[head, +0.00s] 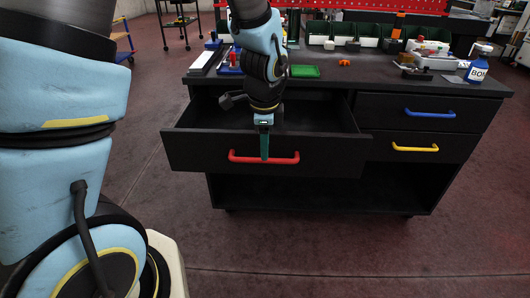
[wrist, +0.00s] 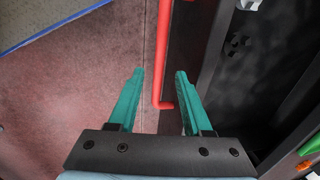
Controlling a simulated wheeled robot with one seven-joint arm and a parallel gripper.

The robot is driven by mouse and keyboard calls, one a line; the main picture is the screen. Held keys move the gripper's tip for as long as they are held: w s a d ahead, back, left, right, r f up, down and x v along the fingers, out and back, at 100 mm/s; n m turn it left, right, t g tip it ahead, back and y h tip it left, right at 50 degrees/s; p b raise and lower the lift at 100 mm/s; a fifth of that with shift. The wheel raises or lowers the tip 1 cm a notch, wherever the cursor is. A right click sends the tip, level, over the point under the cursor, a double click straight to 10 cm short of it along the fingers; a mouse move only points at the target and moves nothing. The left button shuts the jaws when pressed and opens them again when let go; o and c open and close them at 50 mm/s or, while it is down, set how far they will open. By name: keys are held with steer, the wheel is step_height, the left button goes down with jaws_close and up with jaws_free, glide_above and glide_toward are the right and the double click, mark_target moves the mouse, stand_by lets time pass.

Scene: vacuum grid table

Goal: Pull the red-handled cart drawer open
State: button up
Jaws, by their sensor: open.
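The black cart drawer (head: 335,152) is pulled out from the upper left of the cart, and its inside shows. Its red handle (head: 240,158) runs across the drawer front; the red handle also shows in the wrist view (wrist: 163,55). My gripper (head: 264,150) is at the middle of the handle, pointing down, with a teal finger in front of the bar. In the wrist view my gripper (wrist: 160,85) is open, and the bar lies between the two fingers in the picture. I see no clear grip on it. Whether a finger touches the bar or drawer front I cannot tell.
To the right, drawers with a blue handle (head: 430,114) and a yellow handle (head: 415,149) are shut. The cart top (head: 335,82) holds a green tray (head: 304,72), bins, tools and a blue-white bottle (head: 478,66). Open floor (head: 300,255) lies in front.

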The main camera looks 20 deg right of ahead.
step_height(320, 180, up, 7)
steer(key=s, duration=0.1)
steer(key=shift+a+f, duration=0.15)
steer(key=shift+a, duration=0.15)
steer(key=shift+s, duration=0.1)
steer(key=w+a+r+n+p, duration=0.1)
steer(key=a+n, duration=1)
steer(key=a, duration=0.2)
steer(key=w+a+r+n+p, duration=0.1)
steer(key=a+n+p, duration=0.1)
steer(key=a+n, duration=0.9)
steer(key=a, duration=0.3)
steer(key=shift+a+r+y, duration=0.15)
steer(key=shift+r+y, duration=0.1)
steer(key=shift+y, duration=0.15)
